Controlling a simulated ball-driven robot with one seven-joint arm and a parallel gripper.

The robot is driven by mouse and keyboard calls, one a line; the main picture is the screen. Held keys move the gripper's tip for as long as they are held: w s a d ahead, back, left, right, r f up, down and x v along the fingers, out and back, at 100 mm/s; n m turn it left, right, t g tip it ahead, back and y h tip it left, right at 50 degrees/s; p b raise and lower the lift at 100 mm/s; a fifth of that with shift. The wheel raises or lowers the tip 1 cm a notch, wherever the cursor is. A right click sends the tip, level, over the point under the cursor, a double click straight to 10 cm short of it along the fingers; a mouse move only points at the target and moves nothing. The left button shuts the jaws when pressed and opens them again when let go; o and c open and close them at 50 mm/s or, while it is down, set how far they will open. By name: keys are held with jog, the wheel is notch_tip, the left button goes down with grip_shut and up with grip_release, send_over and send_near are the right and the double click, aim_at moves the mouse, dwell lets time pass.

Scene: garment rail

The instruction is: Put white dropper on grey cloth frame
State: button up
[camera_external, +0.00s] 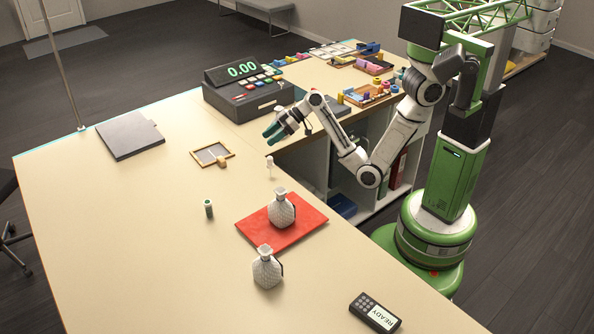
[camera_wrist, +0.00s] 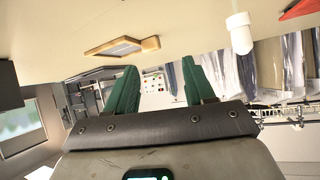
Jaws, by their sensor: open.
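The small white dropper (camera_external: 269,162) stands upright on the cream counter, below my gripper in the external view. It also shows at the upper right of the wrist view (camera_wrist: 240,33). The grey cloth frame (camera_external: 201,157), a wooden border around grey cloth with a small wooden block at one corner, lies flat on the counter left of the dropper. It shows at the upper left of the wrist view (camera_wrist: 103,50). My gripper (camera_external: 271,133), with green fingers, is open and empty above the counter, behind the dropper and apart from both. The fingers are spread in the wrist view (camera_wrist: 160,77).
A cash register (camera_external: 245,92) stands behind the frame. A red mat (camera_external: 254,233) bears a white vase (camera_external: 281,209); another vase (camera_external: 267,269) stands in front.

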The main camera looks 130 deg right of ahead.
aim_at(268, 163)
jog(key=a+n+t+y, duration=0.2)
jog(key=a+n+y, duration=0.2)
jog(key=a, duration=0.5)
jog(key=shift+t, duration=0.3)
jog(key=x, duration=0.3)
jog(key=p+x, duration=0.1)
jog(key=x, duration=0.6)
jog(key=shift+d+p, duration=0.3)
jog(key=shift+p, duration=0.1)
grip_shut()
